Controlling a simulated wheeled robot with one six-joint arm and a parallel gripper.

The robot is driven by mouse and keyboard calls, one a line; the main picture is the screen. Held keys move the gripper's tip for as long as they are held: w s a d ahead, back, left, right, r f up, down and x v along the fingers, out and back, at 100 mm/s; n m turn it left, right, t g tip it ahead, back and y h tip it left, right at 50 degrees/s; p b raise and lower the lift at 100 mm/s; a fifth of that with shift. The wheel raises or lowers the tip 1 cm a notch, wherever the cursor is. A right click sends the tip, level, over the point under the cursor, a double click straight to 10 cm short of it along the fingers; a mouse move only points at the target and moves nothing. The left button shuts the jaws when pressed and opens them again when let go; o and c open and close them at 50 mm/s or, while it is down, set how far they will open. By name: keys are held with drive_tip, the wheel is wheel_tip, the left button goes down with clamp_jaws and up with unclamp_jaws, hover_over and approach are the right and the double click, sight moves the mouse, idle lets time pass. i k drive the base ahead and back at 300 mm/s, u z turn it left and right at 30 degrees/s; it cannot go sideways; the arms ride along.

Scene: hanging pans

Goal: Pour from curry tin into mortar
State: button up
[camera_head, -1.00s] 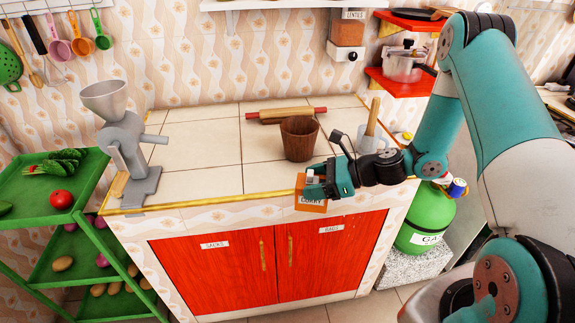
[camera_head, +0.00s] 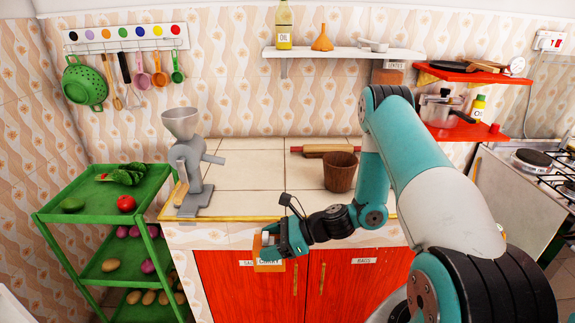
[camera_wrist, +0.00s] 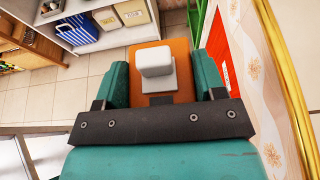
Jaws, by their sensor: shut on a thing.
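The curry tin (camera_head: 268,266) is orange with a white label. My gripper (camera_head: 272,240) is shut on it and holds it in front of the counter, at the height of the red doors. In the wrist view the tin (camera_wrist: 181,49), with its whitish top, sits between the two teal fingers of the gripper (camera_wrist: 162,82). The tin looks roughly upright in the head view.
A green shelf rack (camera_head: 95,190) stands left. The counter's middle is clear.

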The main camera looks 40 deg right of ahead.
sight(340, 168)
drive_tip(key=u, duration=1.95)
drive_tip(key=k, duration=1.35)
drive_tip(key=z, duration=1.4)
drive_tip(key=i, duration=0.5)
drive_tip(key=z, duration=0.05)
